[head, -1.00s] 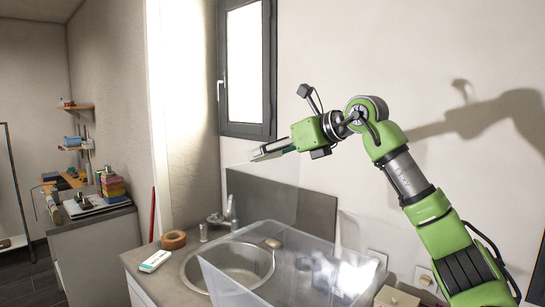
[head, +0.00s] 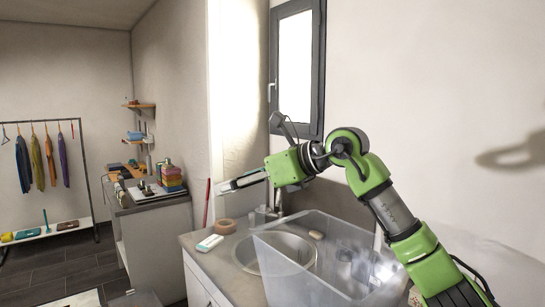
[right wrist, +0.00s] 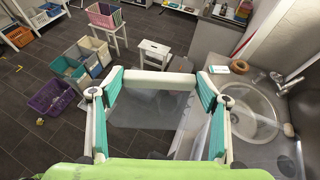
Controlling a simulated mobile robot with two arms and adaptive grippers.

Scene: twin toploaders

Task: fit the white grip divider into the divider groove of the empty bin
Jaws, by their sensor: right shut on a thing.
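My right gripper (head: 243,183) reaches in from the right in the head view, above the counter's left part. In the right wrist view, my right gripper (right wrist: 160,88) is shut on the white grip divider (right wrist: 150,77), with its fingers at either end of the white grip bar. A see-through sheet hangs below the bar. In the head view the sheet is too faint to trace. A clear bin (head: 275,265), apparently empty, stands by the sink to the right of and below the gripper. Its groove cannot be made out. My left gripper is not in view.
The counter holds a round sink (head: 246,250), tape roll (head: 226,226) and white-green box (head: 209,243).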

